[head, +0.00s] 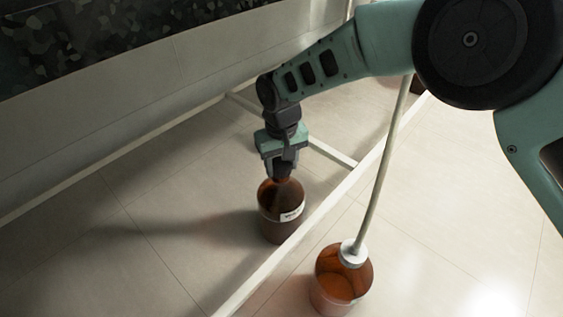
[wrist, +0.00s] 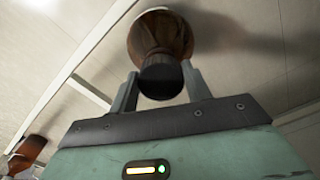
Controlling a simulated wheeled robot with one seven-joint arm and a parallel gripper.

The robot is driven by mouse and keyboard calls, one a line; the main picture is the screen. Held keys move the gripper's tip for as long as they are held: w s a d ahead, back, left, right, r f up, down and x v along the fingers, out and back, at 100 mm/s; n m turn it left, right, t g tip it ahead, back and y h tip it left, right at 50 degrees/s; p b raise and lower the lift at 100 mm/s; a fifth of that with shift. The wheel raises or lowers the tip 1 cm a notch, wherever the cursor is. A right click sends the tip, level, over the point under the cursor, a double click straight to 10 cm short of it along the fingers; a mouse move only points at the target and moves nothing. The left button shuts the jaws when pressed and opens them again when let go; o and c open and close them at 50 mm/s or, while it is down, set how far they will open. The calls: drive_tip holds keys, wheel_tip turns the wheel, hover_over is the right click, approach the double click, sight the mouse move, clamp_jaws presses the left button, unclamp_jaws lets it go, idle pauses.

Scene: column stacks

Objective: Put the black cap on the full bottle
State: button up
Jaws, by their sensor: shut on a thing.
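My gripper (head: 280,171) points down over a dark brown bottle (head: 278,222) with a white label, which stands upright on the floor. In the wrist view the black cap (wrist: 161,79) is between the two fingers, and they are shut on it. The brown bottle (wrist: 157,27) is right behind the cap in that view, its neck in line with the cap. The cap is at the bottle's mouth, but I cannot tell whether it is seated. In the head view the fingers hide the cap.
A second amber bottle (head: 343,282) with a white top and a long tube (head: 383,165) stands at the front right, across a pale rail (head: 325,208). A dark counter (head: 90,35) is at upper left.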

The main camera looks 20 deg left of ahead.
drive_tip(key=shift+f+p, duration=0.5)
drive_tip(key=shift+f, duration=0.35)
idle(0.8)
drive_tip(key=o, duration=1)
drive_tip(key=shift+r, duration=0.15)
